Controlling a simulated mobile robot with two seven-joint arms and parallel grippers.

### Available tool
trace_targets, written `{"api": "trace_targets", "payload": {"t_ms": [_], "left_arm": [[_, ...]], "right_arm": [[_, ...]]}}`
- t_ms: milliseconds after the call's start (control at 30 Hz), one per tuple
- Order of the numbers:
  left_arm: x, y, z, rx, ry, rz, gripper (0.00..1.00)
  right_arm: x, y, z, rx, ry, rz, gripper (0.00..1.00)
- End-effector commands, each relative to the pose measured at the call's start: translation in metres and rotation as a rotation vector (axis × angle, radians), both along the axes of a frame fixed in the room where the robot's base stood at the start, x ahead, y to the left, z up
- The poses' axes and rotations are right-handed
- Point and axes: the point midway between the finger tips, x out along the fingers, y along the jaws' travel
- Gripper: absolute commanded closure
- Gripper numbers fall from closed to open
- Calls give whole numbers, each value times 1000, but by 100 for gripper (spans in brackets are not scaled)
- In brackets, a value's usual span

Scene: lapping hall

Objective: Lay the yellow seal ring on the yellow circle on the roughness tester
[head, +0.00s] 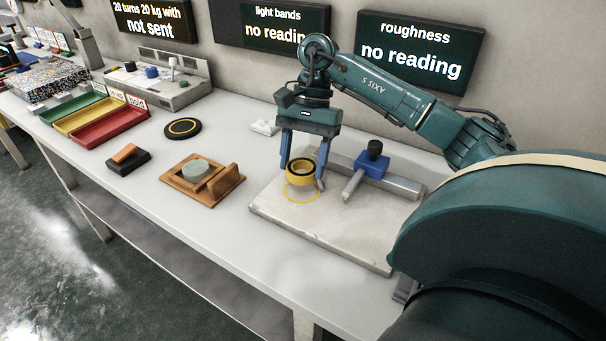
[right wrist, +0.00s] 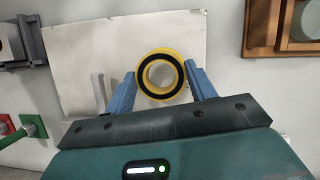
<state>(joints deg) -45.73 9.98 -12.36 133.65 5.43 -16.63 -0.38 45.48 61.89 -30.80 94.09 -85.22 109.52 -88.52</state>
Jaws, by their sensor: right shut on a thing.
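The yellow seal ring (head: 300,173) has a black inner band and is held between the blue fingers of my right gripper (head: 303,176). The ring appears just above the pale plate of the roughness tester (head: 340,232), over the far part of the yellow circle (head: 290,197). The near arc of the circle shows; the rest is hidden behind the ring. In the right wrist view the ring (right wrist: 161,76) sits between both fingertips (right wrist: 160,84), with the pale plate (right wrist: 85,40) beneath it. I cannot tell whether the ring touches the plate. My left gripper is not in view.
A blue block with a black knob (head: 374,165) sits on a grey bar behind the circle. A wooden fixture (head: 225,182), a black disc with a yellow ring (head: 182,128) and a red tray (head: 110,122) stand to the left. The bench front is clear.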

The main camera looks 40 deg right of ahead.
Motion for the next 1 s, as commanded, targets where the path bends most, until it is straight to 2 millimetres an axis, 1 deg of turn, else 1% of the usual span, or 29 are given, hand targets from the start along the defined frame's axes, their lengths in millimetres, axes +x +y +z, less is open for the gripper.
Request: {"api": "trace_targets", "payload": {"t_ms": [67,200,300,500,633,667,900,1000], "left_arm": [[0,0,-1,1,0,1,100],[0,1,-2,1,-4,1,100],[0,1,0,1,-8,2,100],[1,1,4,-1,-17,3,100],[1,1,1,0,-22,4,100],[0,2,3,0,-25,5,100],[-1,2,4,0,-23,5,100],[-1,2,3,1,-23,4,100]], "right_arm": [[0,0,-7,0,2,1,69],[-1,0,-28,0,5,0,69],[0,0,-37,0,2,1,69],[0,0,-37,-1,0,1,69],[0,0,-42,-1,0,1,69],[0,0,-41,-1,0,1,43],[0,0,-40,0,0,1,24],[0,0,-40,0,0,1,23]]}}
